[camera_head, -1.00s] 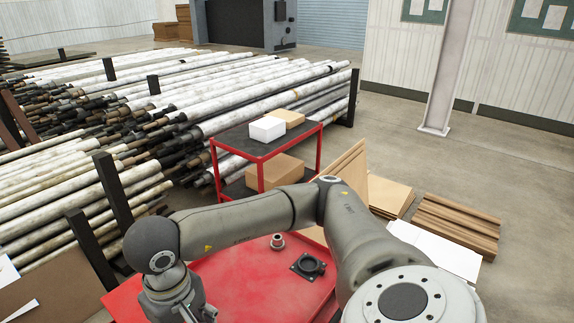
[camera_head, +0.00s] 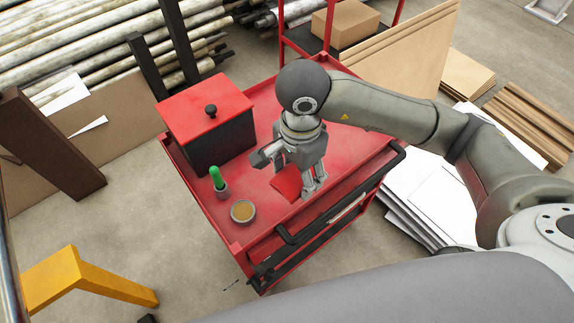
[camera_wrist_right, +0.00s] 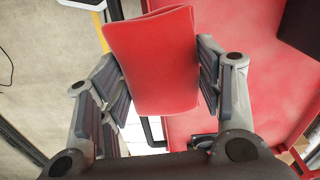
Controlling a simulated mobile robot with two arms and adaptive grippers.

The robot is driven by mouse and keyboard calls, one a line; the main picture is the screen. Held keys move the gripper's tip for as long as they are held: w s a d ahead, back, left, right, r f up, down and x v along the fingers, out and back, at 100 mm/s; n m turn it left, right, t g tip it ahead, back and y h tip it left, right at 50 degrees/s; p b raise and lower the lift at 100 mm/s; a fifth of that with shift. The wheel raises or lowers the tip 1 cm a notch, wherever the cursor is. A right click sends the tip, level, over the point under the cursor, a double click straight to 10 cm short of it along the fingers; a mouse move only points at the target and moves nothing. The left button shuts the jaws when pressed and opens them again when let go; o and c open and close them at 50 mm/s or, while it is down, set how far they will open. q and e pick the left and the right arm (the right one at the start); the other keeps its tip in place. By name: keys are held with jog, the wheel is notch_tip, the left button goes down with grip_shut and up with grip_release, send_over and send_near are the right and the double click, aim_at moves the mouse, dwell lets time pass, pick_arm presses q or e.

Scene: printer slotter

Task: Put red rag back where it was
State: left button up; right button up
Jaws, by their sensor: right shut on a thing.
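The red rag (camera_head: 287,183) is a folded, bright red cloth over the near part of the red cart top (camera_head: 345,150). My right gripper (camera_head: 302,186) points down and is shut on the rag. In the right wrist view the rag (camera_wrist_right: 153,62) sits between the two finger pads of the gripper (camera_wrist_right: 158,85), with the cart top to its right and floor to its left. Whether the rag touches the cart top, I cannot tell. My left gripper is not in view.
A black box with a red lid (camera_head: 204,104) stands at the cart's left. A green-topped item in a small cup (camera_head: 218,180) and a round tin (camera_head: 243,211) stand near its left front corner. The cart's black handle (camera_head: 340,200) runs along the near edge.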

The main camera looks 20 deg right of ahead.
jog(key=shift+a+f+m, duration=0.2)
jog(key=shift+f+m, duration=0.1)
jog(key=shift+f, duration=0.1)
jog(key=shift+w, duration=0.15)
jog(key=w+f+p, duration=0.1)
jog(key=w+f, duration=0.2)
jog(key=w, duration=0.1)
jog(key=w+d+f+p, duration=0.1)
jog(key=w+f, duration=0.2)
jog(key=w, duration=0.1)
jog(key=w+d+f+p, duration=0.1)
jog(key=w+f, duration=0.2)
jog(key=w, duration=0.2)
jog(key=shift+d+f, duration=0.15)
jog(key=shift+w+f, duration=0.1)
jog(key=shift+f, duration=0.05)
notch_tip(320, 180, down, 3)
jog(key=shift+w+p, duration=0.1)
jog(key=shift+p, duration=0.75)
jog(key=shift+f, duration=0.2)
